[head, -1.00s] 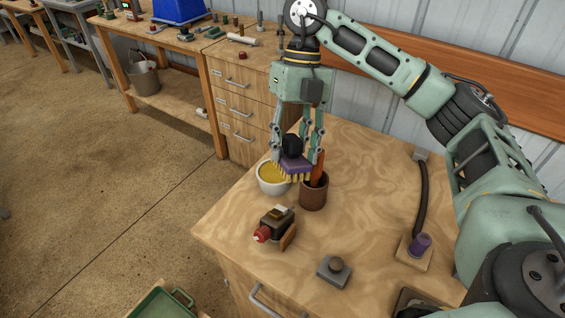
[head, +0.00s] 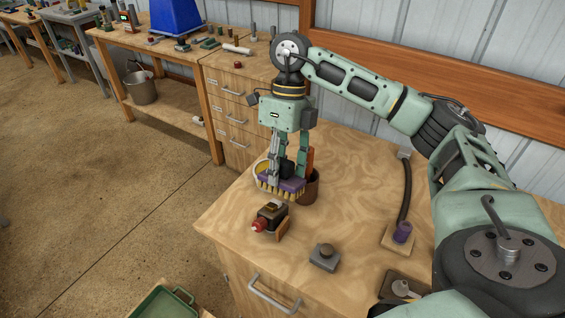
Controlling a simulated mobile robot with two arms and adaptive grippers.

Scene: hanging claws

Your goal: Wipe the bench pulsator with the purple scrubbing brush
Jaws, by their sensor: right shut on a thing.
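The purple scrubbing brush (head: 293,185) has a purple block, a dark knob and yellow bristles facing down. My right gripper (head: 288,173) is shut on its knob, with the fingers pointing down. The brush is in front of the white bowl and brown cup in the view; I cannot tell if its bristles touch anything. A small dark device with a red end (head: 270,219), probably the bench pulsator, sits on the workbench (head: 335,210) just below the brush in the picture. My left gripper is not in view.
The white bowl (head: 259,170) with yellow contents and the brown cup (head: 311,190) stand close behind the brush. A grey block with a round knob (head: 325,256) and a purple piece on a hose (head: 403,232) are to the right. A green tray (head: 168,304) is below left.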

